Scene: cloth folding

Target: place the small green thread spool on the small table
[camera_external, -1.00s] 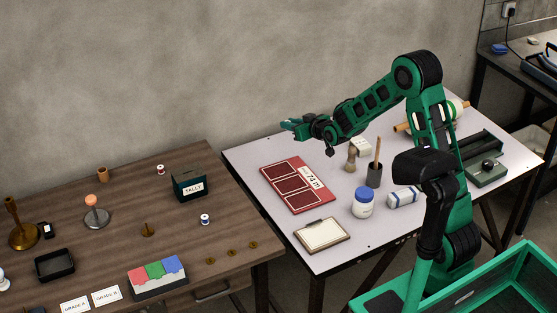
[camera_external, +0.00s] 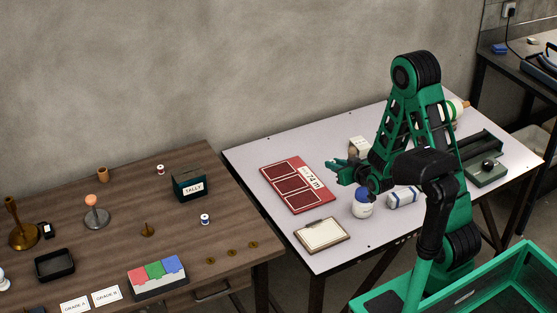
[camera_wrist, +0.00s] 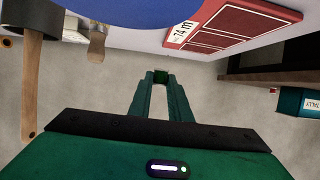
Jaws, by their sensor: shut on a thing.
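My gripper (camera_external: 338,166) is above the light-topped table (camera_external: 262,160), just right of the red board and near the white jar. In the wrist view its two green fingers (camera_wrist: 161,84) are closed around a small green thing (camera_wrist: 160,75) at the tips, which looks like the thread spool. Its details are too small to tell, and it cannot be made out in the external view. A brown wooden table (camera_external: 110,215) stands on the left. Which of the two is the small table I cannot tell.
A red board (camera_external: 290,186), a clipboard (camera_external: 322,235), a white jar (camera_external: 363,205) and a wrapped roll (camera_external: 403,197) lie on the light table. The wooden table holds a tally box (camera_external: 189,186), a red spool (camera_external: 160,169), a blue spool (camera_external: 205,219) and several small items.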

